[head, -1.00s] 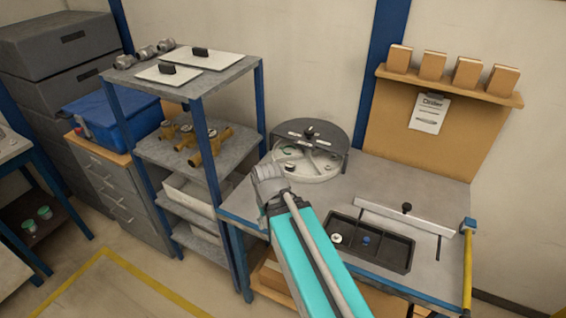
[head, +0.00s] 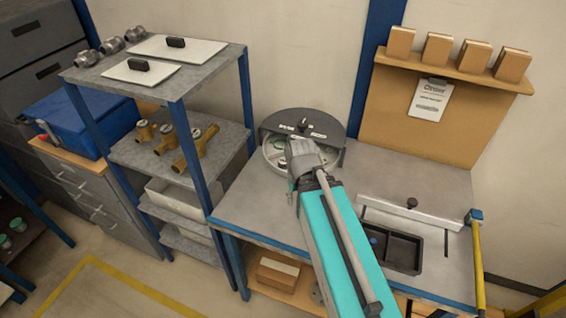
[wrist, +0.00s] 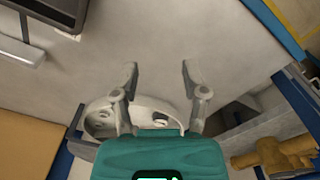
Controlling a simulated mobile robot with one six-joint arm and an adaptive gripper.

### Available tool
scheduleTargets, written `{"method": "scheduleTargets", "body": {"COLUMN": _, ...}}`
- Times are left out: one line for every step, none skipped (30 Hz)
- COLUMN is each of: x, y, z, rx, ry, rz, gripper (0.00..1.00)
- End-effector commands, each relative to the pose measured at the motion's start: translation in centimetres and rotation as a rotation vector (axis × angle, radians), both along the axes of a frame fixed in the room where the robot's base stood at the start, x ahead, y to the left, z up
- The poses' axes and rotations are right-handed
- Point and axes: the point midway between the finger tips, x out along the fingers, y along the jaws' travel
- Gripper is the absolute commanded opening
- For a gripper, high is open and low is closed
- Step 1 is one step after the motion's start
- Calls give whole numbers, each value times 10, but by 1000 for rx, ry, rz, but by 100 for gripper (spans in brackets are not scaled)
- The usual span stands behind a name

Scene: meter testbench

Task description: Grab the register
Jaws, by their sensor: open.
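I cannot clearly make out the register in either view. A round carousel (head: 336,131) with a dark half cover and a pale compartmented dish stands at the back left of the workbench. My wrist hides part of its dish in the head view. The dish also shows in the wrist view (wrist: 98,118), behind my fingers, with small round pieces too small to identify. My gripper (wrist: 158,70) is open, with nothing between its fingertips. In the head view its fingers are hidden by my arm.
A black tray (head: 405,252) lies at the bench front, partly behind my arm, near a white rail (head: 425,213). A shelf rack (head: 215,75) on the left holds brass meter bodies (head: 195,150). The grey benchtop (head: 400,175) right of the carousel is clear.

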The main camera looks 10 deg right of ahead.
Motion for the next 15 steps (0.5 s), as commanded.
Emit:
{"method": "scheduleTargets", "body": {"x": 0, "y": 0, "z": 0, "rx": 0, "ry": 0, "rz": 0, "gripper": 57}}
{"method": "scheduleTargets", "body": {"x": 0, "y": 0, "z": 0, "rx": 0, "ry": 0, "rz": 0, "gripper": 57}}
{"method": "scheduleTargets", "body": {"x": 0, "y": 0, "z": 0, "rx": 0, "ry": 0, "rz": 0, "gripper": 57}}
{"method": "scheduleTargets", "body": {"x": 0, "y": 0, "z": 0, "rx": 0, "ry": 0, "rz": 0, "gripper": 57}}
{"method": "scheduleTargets", "body": {"x": 0, "y": 0, "z": 0, "rx": 0, "ry": 0, "rz": 0, "gripper": 59}}
{"method": "scheduleTargets", "body": {"x": 0, "y": 0, "z": 0, "rx": 0, "ry": 0, "rz": 0, "gripper": 66}}
{"method": "scheduleTargets", "body": {"x": 0, "y": 0, "z": 0, "rx": 0, "ry": 0, "rz": -1, "gripper": 72}}
{"method": "scheduleTargets", "body": {"x": 1, "y": 0, "z": 0, "rx": 0, "ry": 0, "rz": -3, "gripper": 78}}
{"method": "scheduleTargets", "body": {"x": 2, "y": 0, "z": 0, "rx": 0, "ry": 0, "rz": -7, "gripper": 85}}
{"method": "scheduleTargets", "body": {"x": 3, "y": 0, "z": 0, "rx": 0, "ry": 0, "rz": -12, "gripper": 91}}
{"method": "scheduleTargets", "body": {"x": 5, "y": 0, "z": 1, "rx": 0, "ry": 0, "rz": -18, "gripper": 96}}
{"method": "scheduleTargets", "body": {"x": 7, "y": 0, "z": 1, "rx": 0, "ry": 0, "rz": -30, "gripper": 100}}
{"method": "scheduleTargets", "body": {"x": 10, "y": 0, "z": 1, "rx": 0, "ry": 0, "rz": -42, "gripper": 100}}
{"method": "scheduleTargets", "body": {"x": 13, "y": -4, "z": 2, "rx": 0, "ry": 0, "rz": -56, "gripper": 100}}
{"method": "scheduleTargets", "body": {"x": 17, "y": -11, "z": 2, "rx": 0, "ry": 0, "rz": -79, "gripper": 100}}
